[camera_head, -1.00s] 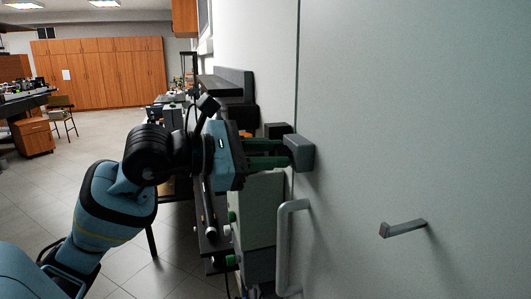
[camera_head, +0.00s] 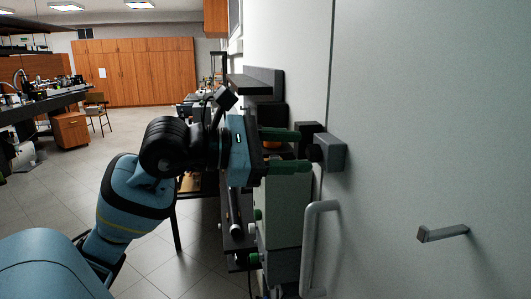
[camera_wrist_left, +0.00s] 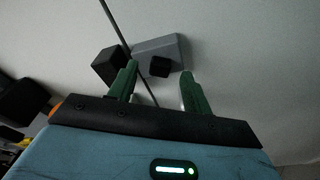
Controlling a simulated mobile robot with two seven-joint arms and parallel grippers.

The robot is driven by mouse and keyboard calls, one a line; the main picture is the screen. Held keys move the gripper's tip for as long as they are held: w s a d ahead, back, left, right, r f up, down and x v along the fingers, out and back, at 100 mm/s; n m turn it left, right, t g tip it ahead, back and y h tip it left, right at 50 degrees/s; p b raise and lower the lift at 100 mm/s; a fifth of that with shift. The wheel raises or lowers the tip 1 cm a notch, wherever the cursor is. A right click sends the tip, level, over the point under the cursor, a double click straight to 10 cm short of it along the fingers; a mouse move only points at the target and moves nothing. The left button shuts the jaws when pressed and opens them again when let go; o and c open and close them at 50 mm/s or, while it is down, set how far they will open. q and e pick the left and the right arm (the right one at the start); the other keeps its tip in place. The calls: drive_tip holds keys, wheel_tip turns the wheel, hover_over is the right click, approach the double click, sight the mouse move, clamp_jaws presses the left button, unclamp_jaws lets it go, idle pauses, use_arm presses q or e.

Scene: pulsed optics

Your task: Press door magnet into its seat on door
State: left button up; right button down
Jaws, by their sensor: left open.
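A grey block (camera_head: 332,150) is mounted on the pale door (camera_head: 430,80); it also shows in the wrist view (camera_wrist_left: 166,45). A small black piece (camera_head: 314,153), which looks like the door magnet, sticks out from the block's near face; in the wrist view the magnet (camera_wrist_left: 160,67) lies against the block's lower edge. How deep it sits is hidden. My left gripper (camera_head: 305,151) is open, its green fingers just short of the block. In the wrist view the gripper (camera_wrist_left: 158,80) has the magnet ahead, between its fingertips, with no visible grip on it. My right gripper is out of view.
A larger black block (camera_head: 308,129) sits beside the door seam, close to the upper finger. A grey pull handle (camera_head: 315,245) and a lever handle (camera_head: 443,233) protrude from the wall and door.

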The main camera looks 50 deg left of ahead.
use_arm(q)
drive_tip(key=shift+b+v, duration=0.55)
drive_tip(key=shift+v, duration=2.25)
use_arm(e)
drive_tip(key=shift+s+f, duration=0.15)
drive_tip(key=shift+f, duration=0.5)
use_arm(q)
drive_tip(key=shift+f+b+v, duration=0.15)
drive_tip(key=shift+b+v, duration=0.05)
drive_tip(key=shift+v, duration=0.75)
drive_tip(key=shift+f+b+v, duration=0.1)
drive_tip(key=shift+b+v, duration=0.1)
drive_tip(key=shift+v, duration=0.8)
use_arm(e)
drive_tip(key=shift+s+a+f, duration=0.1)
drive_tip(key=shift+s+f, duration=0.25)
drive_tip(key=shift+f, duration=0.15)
use_arm(q)
drive_tip(key=shift+a, duration=0.1)
